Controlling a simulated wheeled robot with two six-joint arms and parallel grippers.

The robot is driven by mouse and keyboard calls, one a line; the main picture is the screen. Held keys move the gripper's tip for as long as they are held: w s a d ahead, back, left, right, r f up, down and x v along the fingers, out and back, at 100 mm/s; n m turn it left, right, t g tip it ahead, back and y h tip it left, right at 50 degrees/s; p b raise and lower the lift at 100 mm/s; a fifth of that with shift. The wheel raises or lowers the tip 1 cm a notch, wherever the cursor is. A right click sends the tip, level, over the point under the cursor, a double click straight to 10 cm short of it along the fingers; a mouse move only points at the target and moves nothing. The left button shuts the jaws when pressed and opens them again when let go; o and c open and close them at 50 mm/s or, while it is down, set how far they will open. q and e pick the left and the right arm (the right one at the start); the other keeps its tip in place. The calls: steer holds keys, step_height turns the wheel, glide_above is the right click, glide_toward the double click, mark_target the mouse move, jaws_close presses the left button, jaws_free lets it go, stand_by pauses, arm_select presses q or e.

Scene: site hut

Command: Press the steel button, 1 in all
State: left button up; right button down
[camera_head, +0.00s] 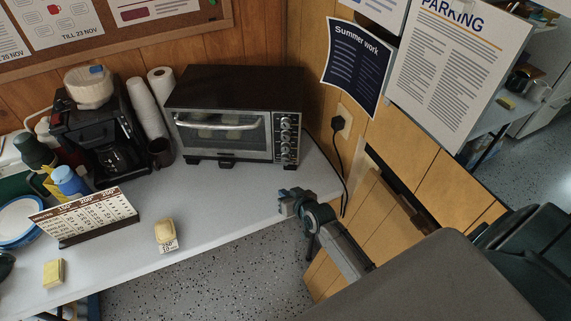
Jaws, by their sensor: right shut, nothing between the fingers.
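The toaster oven (238,115) stands at the back of the grey counter, with a column of round steel-coloured controls (286,139) on the right side of its front. They are too small to tell whether one of them is the steel button, and I cannot pick out a steel button for sure elsewhere. My right gripper (285,199) is shut and empty. It shows in front of the oven's lower right corner, near the counter's right end, and appears apart from the oven. My left gripper is not in view.
A black cord (345,175) hangs from the wall socket. The counter before the oven is clear.

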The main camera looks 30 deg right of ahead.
mark_target(286, 164)
steer(key=shift+w, duration=0.1)
steer(key=w+d+b, duration=0.1)
steer(key=w, duration=0.1)
steer(key=w+d+b, duration=0.1)
steer(key=w, duration=0.1)
steer(key=w+d+b, duration=0.2)
steer(key=shift+f, duration=0.1)
steer(key=shift+w+d, duration=0.35)
steer(key=shift+w, duration=0.25)
steer(key=shift+w+b, duration=0.1)
steer(key=shift+b, duration=0.2)
stand_by(1.4)
steer(key=shift+w+d, duration=0.2)
steer(key=shift+w, duration=0.1)
steer(key=shift+w+d, duration=0.25)
steer(key=shift+w, duration=0.05)
stand_by(0.6)
steer(key=shift+r, duration=0.2)
steer(key=shift+s+a+p, duration=0.35)
steer(key=shift+s, duration=0.15)
steer(key=shift+s+a, duration=0.15)
steer(key=shift+s, duration=0.05)
